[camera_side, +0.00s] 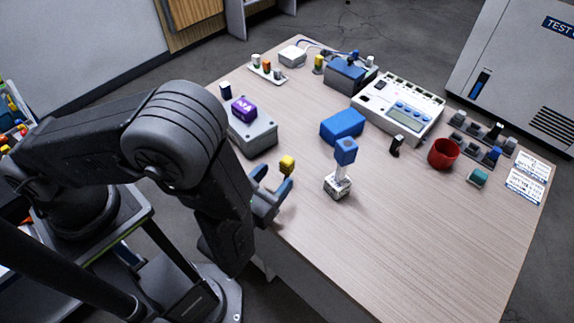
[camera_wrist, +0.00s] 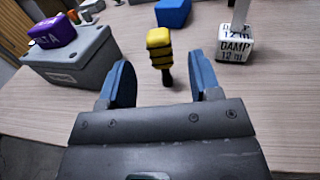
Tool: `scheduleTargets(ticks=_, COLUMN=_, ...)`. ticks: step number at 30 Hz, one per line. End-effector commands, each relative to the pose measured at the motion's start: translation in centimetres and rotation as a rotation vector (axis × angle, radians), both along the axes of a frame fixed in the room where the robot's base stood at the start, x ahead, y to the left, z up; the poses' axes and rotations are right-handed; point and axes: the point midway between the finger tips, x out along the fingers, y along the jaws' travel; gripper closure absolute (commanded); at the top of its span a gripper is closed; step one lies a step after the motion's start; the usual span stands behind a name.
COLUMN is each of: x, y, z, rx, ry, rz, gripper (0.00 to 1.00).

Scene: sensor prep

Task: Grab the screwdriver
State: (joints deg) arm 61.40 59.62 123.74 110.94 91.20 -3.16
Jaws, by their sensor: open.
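The screwdriver (camera_side: 287,165) appears as a short yellow handle with black bands, near the table's front-left edge. In the wrist view, the screwdriver (camera_wrist: 159,45) stands about upright, its dark narrow end down. My gripper (camera_side: 272,180) is open and low at the table edge, just on the near side of the screwdriver. In the wrist view, my gripper (camera_wrist: 160,72) has its two blue-grey fingers spread wide, with the screwdriver ahead of the gap and roughly centred. Nothing is held between the fingers. Contact with the screwdriver cannot be seen.
A grey box (camera_side: 253,135) bearing a purple block (camera_side: 243,109) stands left of the screwdriver. A white DAMP block (camera_side: 338,187) with a blue-topped post stands to its right. A blue block (camera_side: 342,125) lies behind. The table's right front (camera_side: 420,250) is clear.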

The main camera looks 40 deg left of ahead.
Motion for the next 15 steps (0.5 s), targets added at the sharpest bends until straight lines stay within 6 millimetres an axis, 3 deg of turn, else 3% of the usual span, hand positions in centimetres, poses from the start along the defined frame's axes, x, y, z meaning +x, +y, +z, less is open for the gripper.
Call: scheduleTargets(ticks=15, x=6.5, y=1.0, z=0.1, rx=-0.002, ry=-0.001, rz=0.004, gripper=0.43)
